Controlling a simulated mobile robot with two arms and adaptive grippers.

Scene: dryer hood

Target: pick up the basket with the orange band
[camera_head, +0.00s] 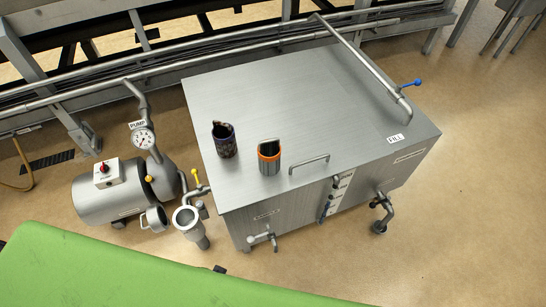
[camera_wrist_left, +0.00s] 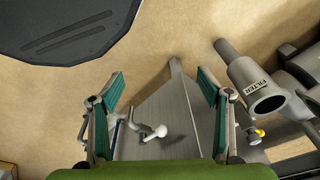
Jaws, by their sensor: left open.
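The basket with the orange band (camera_head: 269,157) stands upright on the top of the steel tank (camera_head: 290,85), near its front edge. It is a grey cylinder with an orange ring around its upper part. A second, dark patterned basket (camera_head: 224,140) stands to its left, apart from it. My left gripper (camera_wrist_left: 162,84) is open and empty in the left wrist view, with a grey steel side and a white-knobbed valve (camera_wrist_left: 158,131) between and behind its fingers. Neither basket shows in that view. No gripper shows in the head view, and my right gripper is not in view.
A handle (camera_head: 309,162) rises from the tank top just right of the orange-banded basket. A pipe (camera_head: 365,62) crosses the tank's right part. A pump with a gauge (camera_head: 143,138) and a filter cup (camera_head: 190,220) stand left of the tank. The tank's middle top is clear.

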